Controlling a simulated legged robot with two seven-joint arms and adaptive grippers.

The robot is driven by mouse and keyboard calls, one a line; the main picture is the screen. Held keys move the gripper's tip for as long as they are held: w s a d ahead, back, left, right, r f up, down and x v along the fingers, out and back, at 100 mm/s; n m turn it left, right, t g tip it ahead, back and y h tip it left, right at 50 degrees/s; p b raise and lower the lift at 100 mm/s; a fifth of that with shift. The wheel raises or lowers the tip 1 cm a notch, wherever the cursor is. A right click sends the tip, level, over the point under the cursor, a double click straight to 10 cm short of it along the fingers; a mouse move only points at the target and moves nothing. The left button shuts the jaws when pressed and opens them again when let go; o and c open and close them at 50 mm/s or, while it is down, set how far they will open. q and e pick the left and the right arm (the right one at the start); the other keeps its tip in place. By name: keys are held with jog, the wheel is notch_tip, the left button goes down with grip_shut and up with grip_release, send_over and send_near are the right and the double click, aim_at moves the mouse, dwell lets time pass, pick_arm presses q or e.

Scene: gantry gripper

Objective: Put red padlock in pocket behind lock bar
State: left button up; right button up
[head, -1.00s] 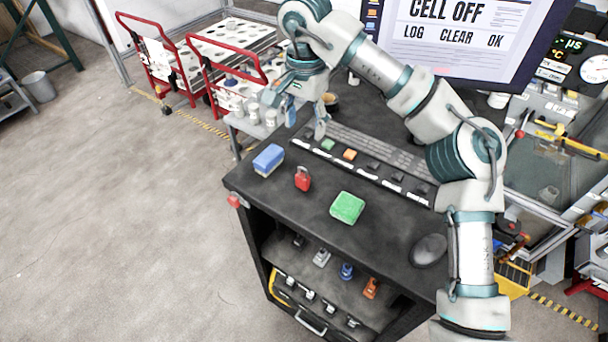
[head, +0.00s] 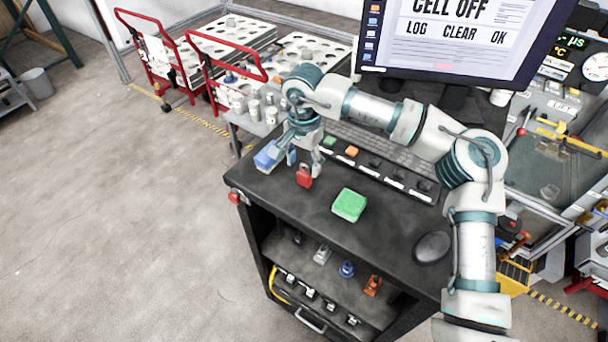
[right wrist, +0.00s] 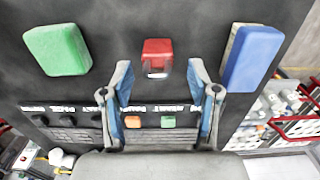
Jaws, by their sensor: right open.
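The red padlock (head: 304,177) stands on the black bench top, between a blue block and a green block. In the right wrist view the padlock (right wrist: 157,57) lies just beyond the fingertips, roughly centred between them. My right gripper (head: 304,163) is open and empty, close above and behind the padlock; in the right wrist view its two fingers (right wrist: 161,76) are spread apart. Whether a finger touches the padlock I cannot tell. The lower shelf holds grey, blue (head: 347,269) and orange (head: 373,285) padlock-like items. I cannot clearly make out the lock bar or its pocket. My left gripper is out of view.
The blue block (head: 266,156) is close to the gripper's left; the green block (head: 349,205) lies to the right. A labelled strip (head: 395,183) and keyboard run behind. A dark mouse (head: 432,247) sits near the right end. A monitor (head: 450,40) stands at the back.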

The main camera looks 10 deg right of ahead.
jog(key=shift+s+a+r, duration=0.1)
jog(key=shift+a, duration=0.05)
jog(key=shift+c, duration=0.7)
jog(key=c, duration=0.4)
grip_shut()
jog(key=shift+d, duration=0.3)
